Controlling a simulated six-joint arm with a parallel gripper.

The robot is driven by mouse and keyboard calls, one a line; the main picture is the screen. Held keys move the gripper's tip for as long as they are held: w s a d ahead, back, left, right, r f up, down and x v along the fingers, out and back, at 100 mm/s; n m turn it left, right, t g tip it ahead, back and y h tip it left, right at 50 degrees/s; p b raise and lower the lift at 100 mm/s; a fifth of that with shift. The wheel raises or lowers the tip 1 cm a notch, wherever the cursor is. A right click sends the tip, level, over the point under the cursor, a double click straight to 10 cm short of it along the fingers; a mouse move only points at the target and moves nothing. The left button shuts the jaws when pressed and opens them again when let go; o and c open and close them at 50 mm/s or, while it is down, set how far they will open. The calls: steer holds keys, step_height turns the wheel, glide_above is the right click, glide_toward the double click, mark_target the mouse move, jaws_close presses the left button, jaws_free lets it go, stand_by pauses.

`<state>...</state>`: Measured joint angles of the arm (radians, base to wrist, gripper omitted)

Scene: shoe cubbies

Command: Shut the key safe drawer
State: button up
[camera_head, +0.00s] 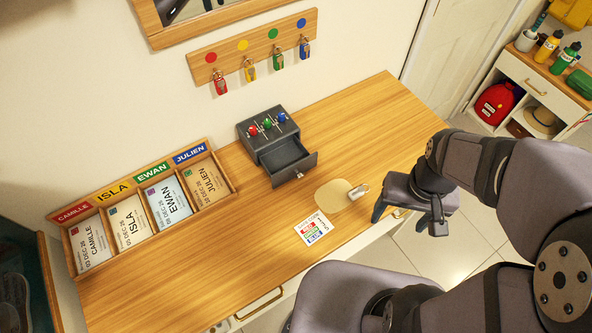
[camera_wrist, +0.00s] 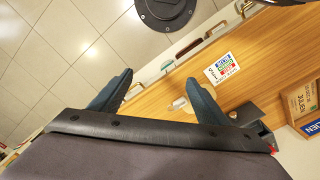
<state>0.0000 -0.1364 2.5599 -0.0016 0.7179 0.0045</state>
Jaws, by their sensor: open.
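The key safe (camera_head: 265,126) is a dark grey box on the wooden table, with red, green and blue knobs on its top. Its drawer (camera_head: 290,162) is pulled out toward the front right and looks empty. My gripper (camera_head: 378,212) is near the table's front edge, to the right of the drawer and apart from it. In the wrist view my gripper (camera_wrist: 160,85) shows two fingers spread wide with nothing held between them. A corner of a dark grey thing (camera_wrist: 246,113), perhaps the key safe, shows beyond the right finger.
A beige pad (camera_head: 333,196) with a small whitish object (camera_head: 359,191) and a printed card (camera_head: 313,228) lie near the front edge. A name-card rack (camera_head: 236,186) stands at left. Keys hang on a wall rack (camera_head: 250,48). The table's right end is clear.

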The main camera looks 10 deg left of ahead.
steer(key=shift+r, duration=0.15)
steer(key=c, duration=0.5)
steer(key=shift+s+d, duration=0.15)
steer(key=shift+s, duration=0.05)
steer(key=c, duration=0.5)
steer(key=shift+s+d+f+m+g+p, duration=0.15)
steer(key=shift+s+f+g+p, duration=0.35)
steer(key=shift+s, duration=0.15)
steer(key=shift+s+d+f+m+g+p, duration=0.15)
steer(key=shift+s+f+g+p, duration=0.2)
steer(key=shift+s+f+g, duration=0.2)
jaws_close()
steer(key=d+f+n+h, duration=0.2)
steer(key=d+f+n, duration=0.1)
steer(key=d, duration=0.3)
steer(key=w+f+n+t+p, duration=0.1)
steer(key=w+f+n+t, duration=0.25)
steer(key=w+n, duration=0.6)
steer(key=w+a+r+n+t+y, duration=0.2)
steer(key=w+a+n+y, duration=0.2)
steer(key=a+n, duration=0.45)
steer(key=s+a+r+n+g+y, duration=0.2)
steer(key=s+a+r+n+y, duration=0.1)
steer(key=a, duration=0.8)
steer(key=shift+s+a+n+y, duration=0.15)
steer(key=shift+s+n+y, duration=0.55)
steer(key=shift+y, duration=0.4)
